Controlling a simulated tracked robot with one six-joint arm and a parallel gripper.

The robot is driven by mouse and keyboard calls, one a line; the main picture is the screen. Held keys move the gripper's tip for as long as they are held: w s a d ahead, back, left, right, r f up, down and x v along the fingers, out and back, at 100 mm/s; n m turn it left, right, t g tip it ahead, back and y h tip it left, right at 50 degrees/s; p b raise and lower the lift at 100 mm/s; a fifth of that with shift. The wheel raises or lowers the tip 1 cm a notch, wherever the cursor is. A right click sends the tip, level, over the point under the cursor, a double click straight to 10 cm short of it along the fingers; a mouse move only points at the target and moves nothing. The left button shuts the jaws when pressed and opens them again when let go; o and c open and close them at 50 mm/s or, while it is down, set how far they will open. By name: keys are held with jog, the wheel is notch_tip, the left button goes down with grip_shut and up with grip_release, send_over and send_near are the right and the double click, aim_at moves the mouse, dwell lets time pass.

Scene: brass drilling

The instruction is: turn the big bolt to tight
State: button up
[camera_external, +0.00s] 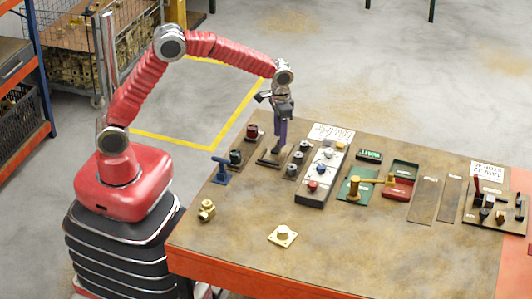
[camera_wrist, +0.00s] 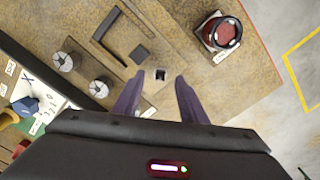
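A tall brass bolt-like post (camera_external: 354,187) stands upright on a green plate (camera_external: 345,194) near the middle of the table. A round brass cap on a pale square plate (camera_external: 283,236) lies nearer the front. I cannot tell for certain which is the big bolt. Neither is clearly seen in the wrist view. My gripper (camera_external: 277,149) points down over the table's back left part, left of the brass post and away from it.
A dark angled bar (camera_wrist: 108,25) and grey round knobs (camera_wrist: 66,62) lie near my gripper. A red-topped knob (camera_wrist: 222,34) stands to one side. The table's front (camera_external: 370,260) is mostly clear.

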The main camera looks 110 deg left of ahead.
notch_tip(320, 180, up, 12)
dwell(0.5)
dwell(0.3)
jog(key=s+d+r+m+t, duration=0.1)
jog(key=s+d+m+t, duration=0.1)
jog(key=s+d, duration=0.5)
jog(key=s+d+r+m+t, duration=0.1)
jog(key=s+d+m, duration=0.2)
jog(key=s+d, duration=0.5)
jog(key=s+d+r+m+t, duration=0.1)
jog(key=s+d, duration=0.6)
jog(key=d, duration=1)
jog(key=shift+s+r+m+t, duration=0.4)
jog(key=shift+m+t, duration=0.3)
jog(key=shift+t, duration=0.1)
